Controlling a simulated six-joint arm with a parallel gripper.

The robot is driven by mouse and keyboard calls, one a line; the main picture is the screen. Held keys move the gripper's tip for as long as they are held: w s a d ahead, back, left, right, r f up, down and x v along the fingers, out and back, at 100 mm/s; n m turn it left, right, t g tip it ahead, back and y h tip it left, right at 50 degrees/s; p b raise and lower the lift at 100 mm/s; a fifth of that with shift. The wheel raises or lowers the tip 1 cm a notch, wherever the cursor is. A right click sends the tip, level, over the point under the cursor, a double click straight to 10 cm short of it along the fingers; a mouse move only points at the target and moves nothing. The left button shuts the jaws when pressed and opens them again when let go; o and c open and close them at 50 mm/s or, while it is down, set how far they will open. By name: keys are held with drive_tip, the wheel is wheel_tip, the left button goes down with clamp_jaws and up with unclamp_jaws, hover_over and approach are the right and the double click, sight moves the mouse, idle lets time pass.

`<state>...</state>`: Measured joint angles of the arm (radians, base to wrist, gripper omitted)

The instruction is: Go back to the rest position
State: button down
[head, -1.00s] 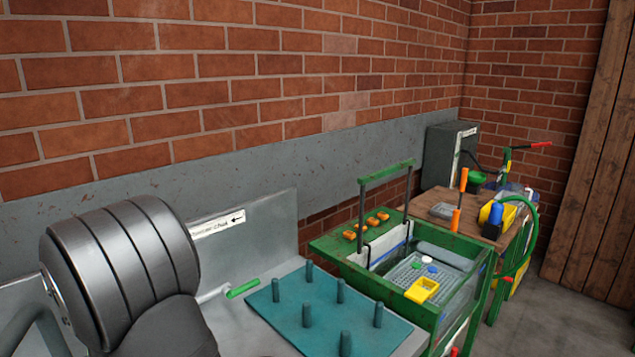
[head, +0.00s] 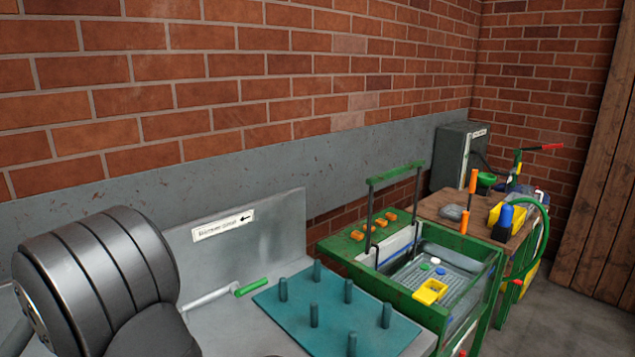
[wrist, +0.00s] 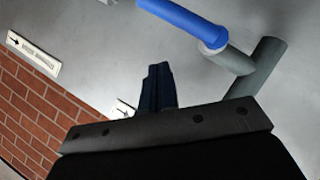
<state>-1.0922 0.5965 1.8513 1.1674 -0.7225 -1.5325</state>
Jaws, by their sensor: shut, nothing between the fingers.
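My gripper (wrist: 160,88) shows in the wrist view, with its dark fingers shut together and nothing between them. It points toward a grey metal panel (wrist: 110,50) and is clear of it as far as I can tell. The gripper itself does not show in the head view. There, only dark rounded links of my own arm stand at the lower left.
A teal peg board (head: 330,322) and a green-handled lever (head: 250,288) lie beside my arm. A green-framed bin (head: 455,310) with a yellow block stands right. A wooden table (head: 440,205) is behind it. A blue-ended bar (wrist: 185,22) shows in the wrist view.

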drive_tip(key=shift+w+d+f+m+g+y, duration=0.35)
drive_tip(key=shift+d+f+m+g, duration=0.15)
drive_tip(key=shift+d, duration=0.2)
drive_tip(key=shift+w+d+f+m+g+y, duration=0.35)
drive_tip(key=shift+d+m+g, duration=0.2)
drive_tip(key=shift+d, duration=0.15)
drive_tip(key=shift+w+d+f+m+g+y, duration=0.3)
drive_tip(key=shift+d+f+m+g, duration=0.2)
drive_tip(key=shift+d, duration=0.2)
drive_tip(key=w+d+v, duration=0.1)
drive_tip(key=v, duration=0.7)
drive_tip(key=x, duration=0.5)
drive_tip(key=s+a+x, duration=0.1)
drive_tip(key=x, duration=0.2)
drive_tip(key=shift+f, duration=0.1)
drive_tip(key=s+a+r+n+t+h, duration=0.3)
drive_tip(key=s+a+n+t, duration=0.2)
drive_tip(key=a+n+t, duration=0.1)
drive_tip(key=shift+a+n+t, duration=0.35)
drive_tip(key=shift+a+n, duration=0.3)
